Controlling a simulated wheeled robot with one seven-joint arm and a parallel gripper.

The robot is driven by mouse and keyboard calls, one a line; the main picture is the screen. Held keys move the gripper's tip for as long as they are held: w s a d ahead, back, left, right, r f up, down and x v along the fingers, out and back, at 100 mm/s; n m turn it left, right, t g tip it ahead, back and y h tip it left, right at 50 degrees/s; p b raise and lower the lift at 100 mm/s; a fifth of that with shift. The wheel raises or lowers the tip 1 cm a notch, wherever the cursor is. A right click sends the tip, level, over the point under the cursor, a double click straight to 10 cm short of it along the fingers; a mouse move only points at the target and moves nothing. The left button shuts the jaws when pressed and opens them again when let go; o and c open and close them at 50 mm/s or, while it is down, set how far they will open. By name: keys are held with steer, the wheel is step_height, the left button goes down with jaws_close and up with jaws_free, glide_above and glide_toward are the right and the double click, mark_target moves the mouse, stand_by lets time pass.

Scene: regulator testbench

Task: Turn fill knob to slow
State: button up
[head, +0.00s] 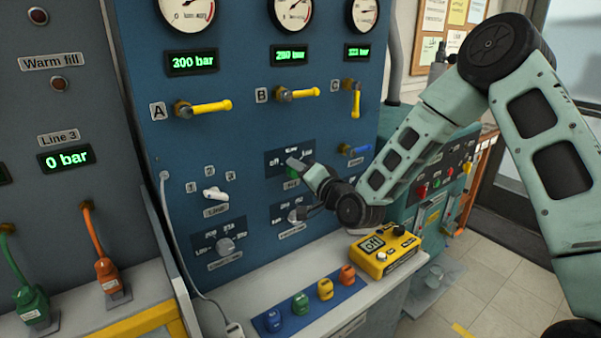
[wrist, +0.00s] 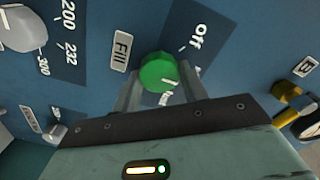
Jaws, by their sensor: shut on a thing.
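The green fill knob (wrist: 158,71) sits on the blue panel beside its "Fill" label (wrist: 121,52) in the wrist view. My gripper (wrist: 162,83) is shut on it, one finger on each side. An "off" mark (wrist: 197,36) shows above right of the knob in that view. Another mark below the knob is partly covered, and I cannot tell surely which setting the knob points at.
A white-handled selector (head: 215,194) and a grey knob (head: 226,245) are left on the panel. Yellow valve levers A (head: 205,107), B (head: 298,94) and C (head: 356,100) are above. A yellow box (head: 385,252) and several coloured items stand on the ledge below.

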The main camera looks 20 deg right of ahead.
steer(key=o, duration=1)
steer(key=v, duration=1.2)
steer(key=shift+r, duration=0.4)
steer(key=p, duration=0.3)
steer(key=shift+d, duration=0.25)
steer(key=p+v, duration=0.1)
steer(key=p, duration=0.1)
steer(key=p+v, duration=0.4)
steer(key=shift+s+a+f, duration=0.15)
steer(key=shift+s+f, duration=0.05)
steer(key=shift+f, duration=0.15)
